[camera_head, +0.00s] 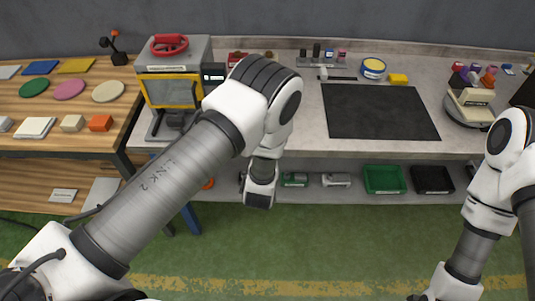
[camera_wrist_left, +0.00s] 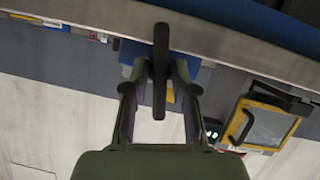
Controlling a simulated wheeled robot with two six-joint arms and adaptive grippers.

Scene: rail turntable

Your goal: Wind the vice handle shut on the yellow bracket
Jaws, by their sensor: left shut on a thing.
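In the left wrist view my left gripper (camera_wrist_left: 159,75) is shut on a dark bar, the vice handle (camera_wrist_left: 159,105), which stands between its two fingers. A blue part (camera_wrist_left: 200,75), perhaps of the vice, shows behind the fingers near the bench edge. In the head view my left arm crosses the front of the bench, and its gripper and the vice cannot be made out there.
A grey machine (camera_head: 192,51) with a red handwheel and yellow-framed window stands left of my arm; its frame also shows in the wrist view (camera_wrist_left: 236,122). A black mat (camera_head: 379,111) leaves clear room on the bench. Green (camera_head: 384,179) and black (camera_head: 432,180) bins sit below.

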